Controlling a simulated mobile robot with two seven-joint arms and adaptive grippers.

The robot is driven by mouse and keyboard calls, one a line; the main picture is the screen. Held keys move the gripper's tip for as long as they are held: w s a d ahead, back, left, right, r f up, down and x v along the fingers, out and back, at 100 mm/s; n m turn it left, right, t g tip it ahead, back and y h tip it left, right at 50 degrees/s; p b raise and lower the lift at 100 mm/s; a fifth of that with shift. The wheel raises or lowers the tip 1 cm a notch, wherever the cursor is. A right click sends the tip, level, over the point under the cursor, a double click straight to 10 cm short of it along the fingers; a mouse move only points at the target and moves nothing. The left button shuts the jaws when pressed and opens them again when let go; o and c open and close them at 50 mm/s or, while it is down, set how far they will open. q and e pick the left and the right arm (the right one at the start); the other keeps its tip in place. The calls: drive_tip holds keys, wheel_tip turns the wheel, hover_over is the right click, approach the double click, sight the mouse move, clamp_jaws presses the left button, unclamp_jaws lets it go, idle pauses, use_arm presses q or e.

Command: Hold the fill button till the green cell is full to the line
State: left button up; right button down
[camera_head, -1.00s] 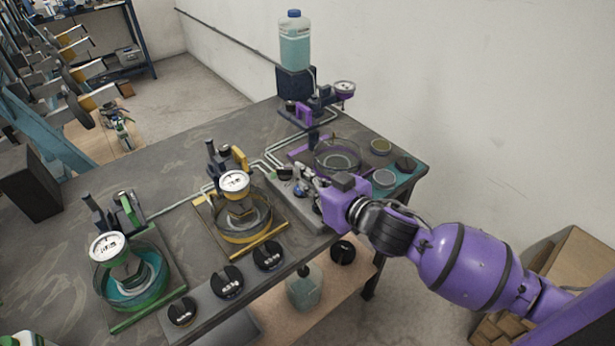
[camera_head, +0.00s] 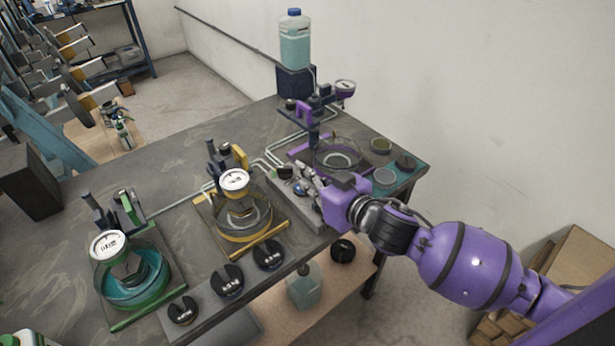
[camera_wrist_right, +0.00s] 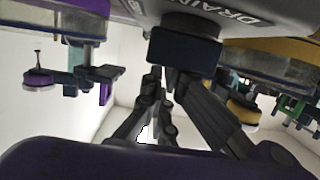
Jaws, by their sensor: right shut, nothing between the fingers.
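The green cell (camera_head: 148,283) is a round clear vessel in a green frame at the front left of the bench, with teal liquid low in it. A white dial (camera_head: 107,245) stands over it; its fill line is too small to make out. A grey button panel (camera_head: 318,222) stands at the bench's front edge, with a dark button (camera_head: 284,172) on it. My right gripper (camera_head: 297,184) is shut and empty over this panel, close to the buttons. In the right wrist view, the panel (camera_wrist_right: 215,12) reads "DRAIN" beside a dark block (camera_wrist_right: 184,48). I cannot tell whether the fingertips touch a button.
A yellow cell (camera_head: 240,225) stands mid-bench and a purple cell (camera_head: 340,155) is behind my right gripper. A bottle of teal liquid (camera_head: 295,45) stands at the back. Tubing runs between the cells.

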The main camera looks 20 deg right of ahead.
drive_tip(key=shift+s+d+f, duration=0.15)
drive_tip(key=shift+s+f, duration=0.05)
drive_tip(key=shift+f, duration=0.55)
drive_tip(key=shift+r, duration=0.3)
drive_tip(key=r+p, duration=0.1)
drive_tip(key=s+r+p, duration=0.1)
drive_tip(key=r, duration=0.1)
drive_tip(key=s+r+p, duration=0.1)
drive_tip(key=r, duration=0.1)
drive_tip(key=shift+d, duration=0.25)
use_arm(q)
drive_tip(key=r, duration=0.1)
drive_tip(key=w+r, duration=0.1)
drive_tip(key=r, duration=0.1)
drive_tip(key=shift+d, duration=0.2)
use_arm(e)
drive_tip(key=v, duration=0.7)
drive_tip(key=shift+r, duration=0.4)
use_arm(q)
drive_tip(key=shift+s+f, duration=0.1)
drive_tip(key=shift+f, duration=0.15)
use_arm(e)
drive_tip(key=shift+s+d+f, duration=0.1)
drive_tip(key=shift+s+d, duration=0.05)
drive_tip(key=shift+s, duration=0.05)
